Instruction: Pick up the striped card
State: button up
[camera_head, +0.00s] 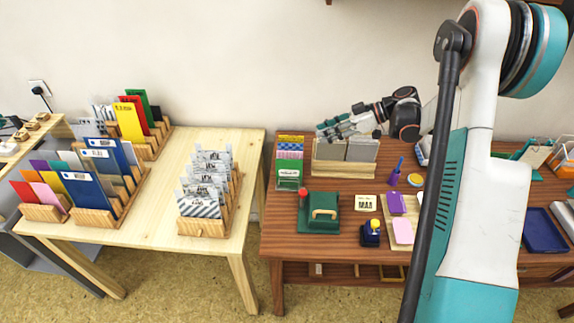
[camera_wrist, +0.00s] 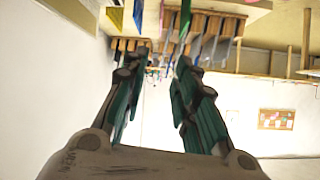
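The striped card (camera_head: 199,207) has grey and white diagonal stripes. It stands at the front of a wooden slotted rack (camera_head: 203,228) near the right side of the light wooden table (camera_head: 150,225). Several cards with dark pictures stand behind it in the same rack. My gripper (camera_head: 323,131) is above the dark wooden table, up and to the right of the striped card and well apart from it. In the wrist view my gripper (camera_wrist: 162,62) has its fingers apart with nothing between them. I cannot pick out the striped card in the wrist view.
Other racks of coloured cards (camera_head: 80,190) fill the left of the light table. A gap separates it from the dark table (camera_head: 300,245), which holds a green press (camera_head: 318,215), a card stand (camera_head: 289,165) and inkpads. The light table's front middle is clear.

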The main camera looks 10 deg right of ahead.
notch_tip(320, 180, down, 4)
jog(key=d+n+y, duration=0.1)
jog(key=d+n, duration=0.1)
jog(key=d, duration=0.1)
jog(key=b, duration=0.2)
send_near(280, 154)
jog(key=shift+f+b+x, duration=0.25)
jog(key=shift+b+x, duration=1.1)
jog(key=shift+x, duration=1.2)
jog(key=shift+w+d, duration=0.1)
jog(key=shift+d, duration=0.1)
jog(key=shift+c, duration=0.3)
grip_shut()
